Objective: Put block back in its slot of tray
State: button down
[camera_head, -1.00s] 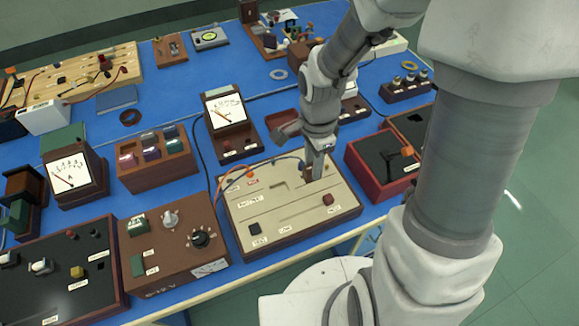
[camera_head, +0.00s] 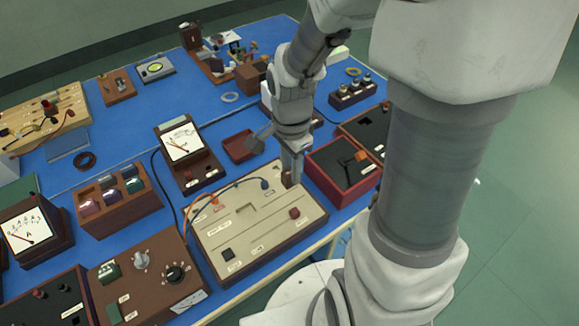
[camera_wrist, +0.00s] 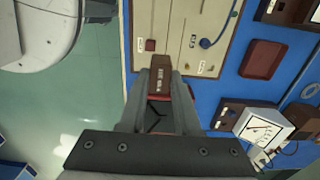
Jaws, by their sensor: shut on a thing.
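My gripper (camera_head: 290,178) is shut on a small brown block (camera_wrist: 159,73) with a pale label too small to read. The block also shows in the head view (camera_head: 288,181), partly hidden by the fingers. It is held near the right end of a cream panel (camera_head: 250,215), beside a red-walled box with a black inside (camera_head: 325,188). A wooden rack (camera_head: 122,218) at left holds several coloured blocks. A small empty dark-red tray (camera_head: 238,149) lies behind the panel and also shows in the wrist view (camera_wrist: 262,59). I cannot tell which is the task's tray.
A meter (camera_head: 186,150) and a brown control box with knobs (camera_head: 145,280) stand left of the panel. Blue and orange wires cross the panel's back. My arm hides part of the bench's right side. Bare blue bench top shows behind the meter.

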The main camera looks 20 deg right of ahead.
jog(key=w+f+n, duration=0.6)
jog(key=w+n, duration=0.3)
jog(key=n, duration=0.5)
jog(key=shift+w+n, duration=0.3)
jog(key=shift+w, duration=0.1)
